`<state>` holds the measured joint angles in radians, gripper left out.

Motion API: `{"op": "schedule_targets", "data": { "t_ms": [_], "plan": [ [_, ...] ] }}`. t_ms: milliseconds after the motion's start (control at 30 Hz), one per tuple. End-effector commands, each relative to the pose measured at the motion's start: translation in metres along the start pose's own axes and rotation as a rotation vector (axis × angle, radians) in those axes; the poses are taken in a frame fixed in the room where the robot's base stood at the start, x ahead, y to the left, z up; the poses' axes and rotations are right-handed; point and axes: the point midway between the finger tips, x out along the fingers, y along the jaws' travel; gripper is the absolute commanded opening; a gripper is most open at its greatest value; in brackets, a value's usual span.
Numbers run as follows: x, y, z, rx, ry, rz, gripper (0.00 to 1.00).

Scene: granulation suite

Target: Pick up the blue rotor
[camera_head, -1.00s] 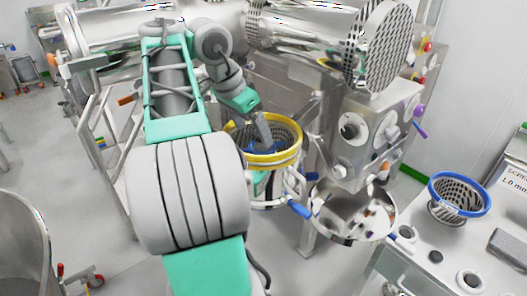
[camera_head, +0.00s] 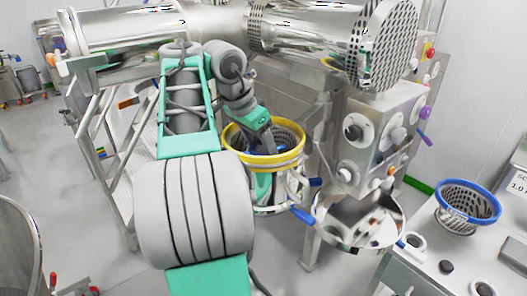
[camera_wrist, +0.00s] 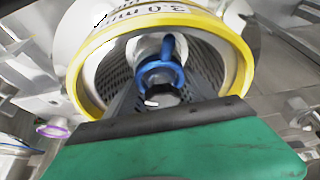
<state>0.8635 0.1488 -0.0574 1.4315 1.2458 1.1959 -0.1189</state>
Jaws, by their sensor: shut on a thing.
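The blue rotor (camera_wrist: 162,74) sits inside a perforated conical screen with a yellow rim (camera_wrist: 240,60). In the wrist view its blue ring and an upright blue arm show around a pale hub. In the head view only a little of the rotor (camera_head: 272,149) shows, inside the yellow-rimmed screen (camera_head: 262,160). My gripper (camera_head: 270,147) reaches down into the screen from above and is shut on the rotor. In the wrist view, my green gripper body fills the bottom and the exact finger contact is hard to see.
The yellow rim closely surrounds my gripper. A steel machine with knobs (camera_head: 372,135) stands right of the screen. A steel bowl (camera_head: 360,222) lies below it. A blue-rimmed screen (camera_head: 468,202) stands on the bench at right. A large steel cylinder (camera_head: 215,27) runs behind my arm.

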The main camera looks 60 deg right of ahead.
Motion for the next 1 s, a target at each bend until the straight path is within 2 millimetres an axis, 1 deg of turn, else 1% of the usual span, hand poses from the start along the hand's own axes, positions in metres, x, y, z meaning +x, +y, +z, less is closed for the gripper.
{"op": "schedule_targets", "data": {
  "t_ms": [33, 67, 567, 767, 833, 933, 1000],
  "plan": [
    [0.000, 0.000, 0.000, 0.000, 0.000, 0.000, 0.52],
    [0.000, 0.000, 0.000, 0.000, 0.000, 0.000, 0.49],
    [0.000, 0.000, 0.000, 0.000, 0.000, 0.000, 0.08],
    [-0.001, 0.000, 0.000, 0.000, 0.001, -0.001, 0.07],
    [-0.005, 0.000, -0.002, 0.000, 0.001, -0.002, 0.07],
    [-0.021, -0.001, -0.009, 0.001, 0.001, -0.002, 0.07],
    [-0.037, -0.001, -0.016, 0.000, 0.001, -0.003, 0.07]
  ]
}}
